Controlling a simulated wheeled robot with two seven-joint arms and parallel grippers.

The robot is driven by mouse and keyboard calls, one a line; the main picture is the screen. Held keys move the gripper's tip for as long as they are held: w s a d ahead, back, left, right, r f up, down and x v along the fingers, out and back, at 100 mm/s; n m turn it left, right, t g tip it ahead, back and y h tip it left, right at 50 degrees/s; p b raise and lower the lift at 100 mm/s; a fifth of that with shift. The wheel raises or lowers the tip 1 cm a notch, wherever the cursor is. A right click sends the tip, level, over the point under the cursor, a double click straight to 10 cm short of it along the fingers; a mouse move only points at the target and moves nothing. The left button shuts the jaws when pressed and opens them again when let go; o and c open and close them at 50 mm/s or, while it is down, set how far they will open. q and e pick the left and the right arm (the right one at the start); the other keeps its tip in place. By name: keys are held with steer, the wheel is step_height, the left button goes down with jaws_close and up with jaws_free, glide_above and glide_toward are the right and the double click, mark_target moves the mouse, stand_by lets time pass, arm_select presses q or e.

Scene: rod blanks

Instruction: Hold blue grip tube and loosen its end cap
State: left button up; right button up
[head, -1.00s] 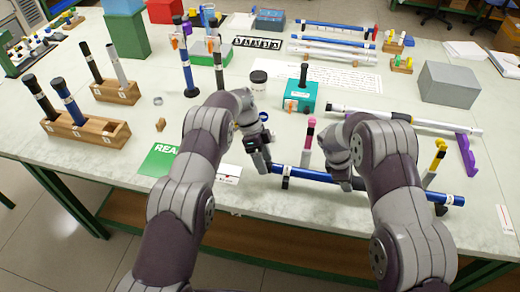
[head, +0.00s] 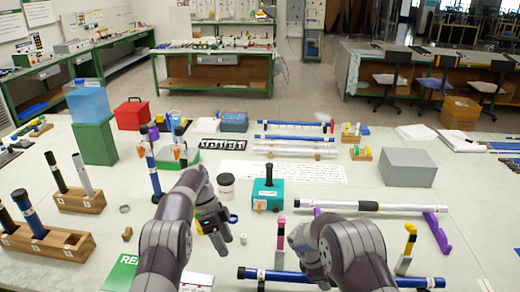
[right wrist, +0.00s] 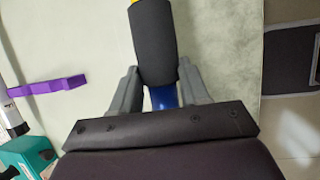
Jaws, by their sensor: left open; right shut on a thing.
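The blue tube (head: 262,274) lies level along the table's front edge, with a dark cap on its left end. My right gripper's fingers (right wrist: 157,98) are shut on the tube; its blue shows between them (right wrist: 163,98) in the right wrist view. A thick black cylinder (right wrist: 153,42) shows just beyond the fingers; I cannot tell whether it belongs to the tube. In the head view my right arm hides that hand and the tube's middle. My left gripper (head: 224,246) is open and empty, above and left of the tube's capped end, apart from it.
A pink-topped piece (head: 280,240) and a yellow-topped piece (head: 408,245) stand close behind the tube. A small pale cylinder (head: 243,239) is right of my left gripper. A teal box (head: 268,194) and a white tube on purple supports (head: 438,232) lie farther back.

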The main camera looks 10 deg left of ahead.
steer(key=shift+f+b, duration=0.35)
steer(key=shift+f, duration=0.2)
steer(key=o, duration=1.2)
